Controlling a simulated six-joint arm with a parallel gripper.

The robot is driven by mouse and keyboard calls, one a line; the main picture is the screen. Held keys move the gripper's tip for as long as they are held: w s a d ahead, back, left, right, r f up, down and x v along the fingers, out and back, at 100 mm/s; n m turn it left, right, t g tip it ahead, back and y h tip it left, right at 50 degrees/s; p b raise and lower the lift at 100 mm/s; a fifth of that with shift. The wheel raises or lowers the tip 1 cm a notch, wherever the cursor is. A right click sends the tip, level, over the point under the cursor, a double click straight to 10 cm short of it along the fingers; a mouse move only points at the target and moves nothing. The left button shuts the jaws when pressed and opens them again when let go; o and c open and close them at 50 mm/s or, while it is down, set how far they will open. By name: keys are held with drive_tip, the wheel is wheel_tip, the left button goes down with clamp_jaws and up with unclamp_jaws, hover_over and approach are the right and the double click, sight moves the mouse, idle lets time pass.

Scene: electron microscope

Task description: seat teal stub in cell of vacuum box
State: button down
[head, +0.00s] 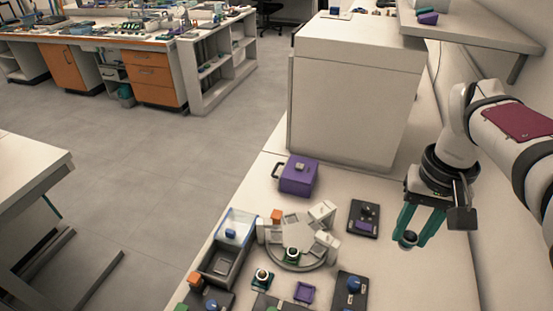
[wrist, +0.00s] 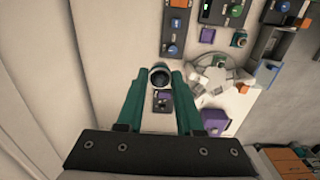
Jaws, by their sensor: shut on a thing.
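My gripper (head: 410,238) is shut on a small round stub (head: 408,241), held at the fingertips above the bench, right of the dark pad with the purple block. In the wrist view the stub (wrist: 160,76) shows a pale rim and dark centre between the green fingers (wrist: 160,95). Its body colour is hard to tell.
A pale round stage (head: 288,264) with raised blocks stands between my gripper and the box. A dark pad (head: 363,230), a purple case (head: 297,176) and a blue-knobbed device (head: 351,290) are nearby. A large white cabinet (head: 352,100) stands behind. The bench at right is clear.

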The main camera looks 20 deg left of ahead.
drive_tip(key=shift+a, duration=0.1)
drive_tip(key=w+a+f+n, duration=0.1)
drive_tip(key=a+f+n, duration=0.5)
drive_tip(key=a, duration=0.8)
drive_tip(key=w+a+f+n, duration=0.25)
drive_tip(key=a+f, duration=0.55)
drive_tip(key=a, duration=0.6)
drive_tip(key=shift+s+a+f+n, duration=0.6)
drive_tip(key=shift+s+a+f, duration=0.3)
drive_tip(key=shift+a+f, duration=0.9)
drive_tip(key=shift+s+a+f+n, duration=0.55)
drive_tip(key=shift+s+a+f, duration=0.55)
drive_tip(key=shift+f, duration=1.05)
drive_tip(key=shift+s+a+f+n, duration=0.6)
drive_tip(key=shift+s+a+f, duration=0.1)
drive_tip(key=shift+a+f, duration=1.2)
drive_tip(key=shift+d+f, duration=0.2)
drive_tip(key=shift+f, duration=0.35)
drive_tip(key=shift+c, duration=0.3)
unclamp_jaws()
drive_tip(key=shift+r, duration=0.1)
